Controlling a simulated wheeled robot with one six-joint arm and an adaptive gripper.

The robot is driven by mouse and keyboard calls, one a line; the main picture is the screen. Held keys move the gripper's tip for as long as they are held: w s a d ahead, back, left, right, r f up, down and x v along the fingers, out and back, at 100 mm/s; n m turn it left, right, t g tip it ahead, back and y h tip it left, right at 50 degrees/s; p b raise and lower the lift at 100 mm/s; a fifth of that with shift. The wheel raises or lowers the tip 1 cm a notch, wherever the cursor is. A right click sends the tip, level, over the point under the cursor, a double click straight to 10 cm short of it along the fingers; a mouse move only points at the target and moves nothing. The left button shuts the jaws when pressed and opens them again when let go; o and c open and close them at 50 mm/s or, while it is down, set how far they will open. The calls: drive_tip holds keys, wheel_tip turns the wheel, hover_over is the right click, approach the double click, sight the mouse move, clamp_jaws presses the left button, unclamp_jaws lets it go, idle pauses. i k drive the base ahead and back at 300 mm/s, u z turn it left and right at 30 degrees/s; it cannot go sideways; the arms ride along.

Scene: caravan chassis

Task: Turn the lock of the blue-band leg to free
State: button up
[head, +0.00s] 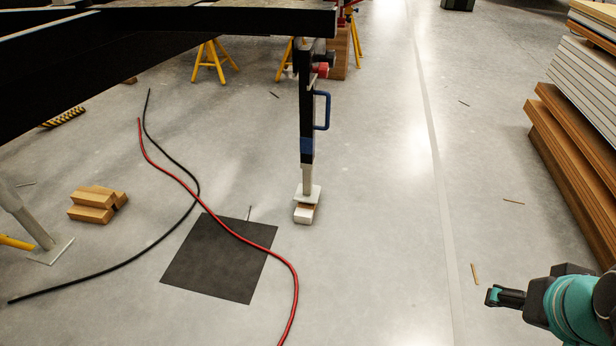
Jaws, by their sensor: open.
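The blue-band leg (306,105) hangs upright from the end of the black chassis beam, in the middle of the head view. Its blue band (307,146) is low on the black tube, and a blue handle (323,110) stands out on its right side. A red lock knob (322,70) sits near the top; its setting is too small to read. The leg's pale foot plate (307,193) is over a small block (304,213). My gripper (490,296) is at the lower right, open and empty, well apart from the leg.
Wooden blocks (97,204) lie further left. Stacked boards (572,140) stand at the right. The floor between leg and gripper is mostly clear.

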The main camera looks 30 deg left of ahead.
sight(322, 71)
drive_tip(key=u, duration=0.95)
drive_tip(key=k, duration=0.35)
drive_tip(key=u, duration=0.35)
drive_tip(key=i, duration=1)
drive_tip(key=z, duration=0.8)
